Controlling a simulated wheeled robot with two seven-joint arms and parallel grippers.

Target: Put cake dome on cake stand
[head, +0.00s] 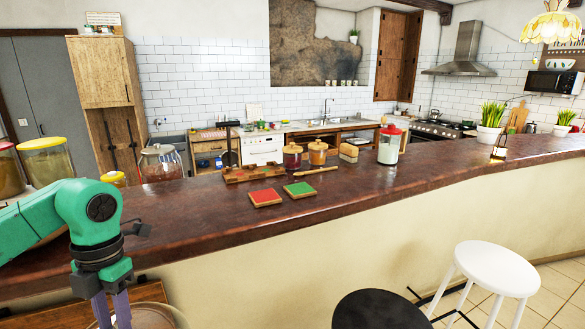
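My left gripper (111,312) points down at the bottom left, in front of the counter. Its two purple fingers show a narrow gap, but their tips are cut off by the lower edge, so I cannot tell whether they hold anything. Around and behind the fingers is the curved rim of a clear, round, glass-like thing (176,312), mostly cut off; it may be the cake dome, but I cannot be sure. No cake stand can be clearly made out. My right gripper is out of view.
A long dark counter (350,195) crosses the view. On it stand lidded jars (46,162), a glass jar (161,164), red and green tiles (265,198), a white-filled jar (389,146) and potted plants (490,125). A white stool (497,268) and a black stool (380,312) stand in front.

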